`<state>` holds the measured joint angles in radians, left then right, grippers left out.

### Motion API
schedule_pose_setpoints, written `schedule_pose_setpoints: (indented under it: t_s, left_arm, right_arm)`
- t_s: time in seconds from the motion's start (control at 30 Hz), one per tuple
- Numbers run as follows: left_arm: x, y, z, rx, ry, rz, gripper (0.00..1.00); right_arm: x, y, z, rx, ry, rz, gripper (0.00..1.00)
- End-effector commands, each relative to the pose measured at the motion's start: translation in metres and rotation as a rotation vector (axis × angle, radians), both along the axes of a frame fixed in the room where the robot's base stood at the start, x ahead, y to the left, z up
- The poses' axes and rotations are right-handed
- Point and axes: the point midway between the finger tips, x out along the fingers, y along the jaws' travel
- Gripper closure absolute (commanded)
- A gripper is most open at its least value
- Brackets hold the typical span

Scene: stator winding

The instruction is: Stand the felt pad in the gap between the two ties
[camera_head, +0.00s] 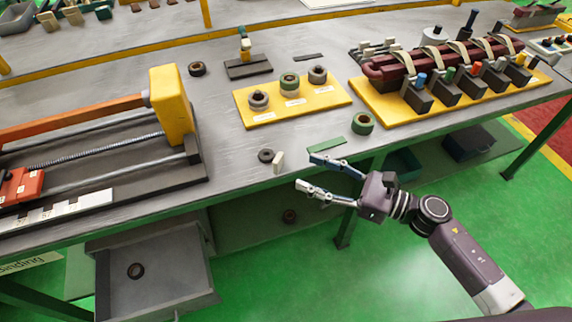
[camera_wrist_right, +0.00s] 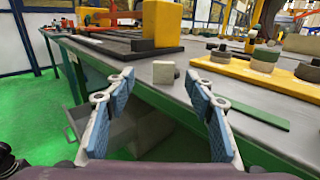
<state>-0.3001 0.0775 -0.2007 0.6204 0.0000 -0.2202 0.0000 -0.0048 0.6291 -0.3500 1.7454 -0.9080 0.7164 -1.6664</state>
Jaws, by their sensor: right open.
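A small upright cream block, which looks like the felt pad (camera_head: 278,161), stands near the table's front edge. It also shows in the right wrist view (camera_wrist_right: 163,72), centred beyond the fingertips. My right gripper (camera_head: 306,172) is open and empty, just right of the pad and apart from it, its fingers on either side of the pad's line. The dark red winding (camera_head: 388,67) lies at the back right with several pale ties, among them one tie (camera_head: 434,59) and another tie (camera_head: 463,54) to its right, with a gap between them. My left gripper is not in view.
A dark ring (camera_head: 266,155) lies just left of the pad. A green strip (camera_head: 326,147) and a green roll (camera_head: 362,123) lie to the right. A yellow board with rolls (camera_head: 335,95) stands behind. Dark blocks with coloured tops (camera_head: 447,88) line the winding's front.

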Motion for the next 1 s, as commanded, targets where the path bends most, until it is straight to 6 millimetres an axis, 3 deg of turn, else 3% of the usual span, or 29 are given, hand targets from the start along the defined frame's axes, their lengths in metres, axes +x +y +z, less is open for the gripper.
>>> schedule_pose_setpoints:
  t_s: [0.6,0.87,1.0]
  left_arm:
    - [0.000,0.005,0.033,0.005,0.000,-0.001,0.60]
    - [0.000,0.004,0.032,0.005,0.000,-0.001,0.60]
    - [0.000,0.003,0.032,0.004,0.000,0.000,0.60]
  right_arm:
    - [0.041,0.062,0.002,-0.005,-0.003,0.000,0.51]
    - [0.042,0.065,0.000,-0.006,-0.003,0.001,0.51]
    - [0.042,0.065,0.000,-0.006,-0.003,0.001,0.64]
